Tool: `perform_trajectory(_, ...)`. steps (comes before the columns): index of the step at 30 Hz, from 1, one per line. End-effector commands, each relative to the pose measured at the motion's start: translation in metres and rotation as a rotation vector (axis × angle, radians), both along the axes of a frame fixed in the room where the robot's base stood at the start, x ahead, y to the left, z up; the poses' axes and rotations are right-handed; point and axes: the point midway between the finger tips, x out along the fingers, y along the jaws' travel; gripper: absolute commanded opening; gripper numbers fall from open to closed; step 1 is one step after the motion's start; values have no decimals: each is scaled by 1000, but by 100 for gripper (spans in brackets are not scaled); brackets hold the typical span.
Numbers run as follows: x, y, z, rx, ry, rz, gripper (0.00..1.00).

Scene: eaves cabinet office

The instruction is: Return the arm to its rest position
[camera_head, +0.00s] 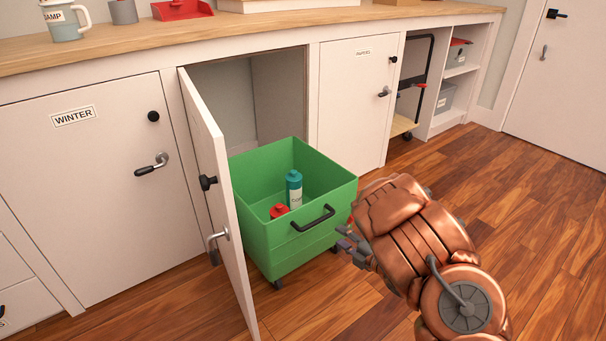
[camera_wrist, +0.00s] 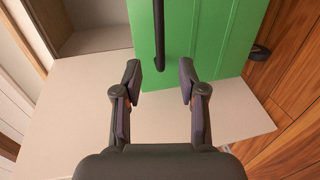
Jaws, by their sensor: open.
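My gripper (camera_head: 352,246) is at the end of my copper arm, low in front of the right side of the green bin in the head view. In the wrist view my gripper (camera_wrist: 161,84) has its two fingers spread apart with nothing between them. The green bin (camera_head: 285,250) stands on casters in front of an open cabinet and holds a teal bottle (camera_head: 294,188) and a red item (camera_head: 279,211). Its dark handle (camera_head: 313,218) faces the room. The handle (camera_wrist: 159,35) also shows in the wrist view, beyond the fingertips.
The open cabinet door (camera_head: 222,190) stands out to the left of the bin. The WINTER door (camera_head: 100,180) and the door right of the opening (camera_head: 355,105) are shut. A wooden counter (camera_head: 250,32) runs above. Wooden floor (camera_head: 530,220) is clear on the right.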

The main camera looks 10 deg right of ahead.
Motion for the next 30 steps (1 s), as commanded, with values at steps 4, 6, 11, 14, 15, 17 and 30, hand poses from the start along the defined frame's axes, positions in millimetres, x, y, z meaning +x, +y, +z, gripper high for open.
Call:
perform_trajectory(4, 3, -4, 12, -10, 15, -19, 41)
perform_trajectory(6, 7, -12, 26, -22, 41, -52, 41)
perform_trajectory(11, 18, -40, 76, -52, 132, -187, 41)
perform_trajectory(14, 20, -59, 110, -57, 193, -293, 41)
perform_trajectory(15, 20, -66, 123, -52, 214, -335, 41)
perform_trajectory(17, 19, -77, 145, -45, 246, -402, 41)
perform_trajectory(30, -34, -119, 296, 154, 464, -890, 41)
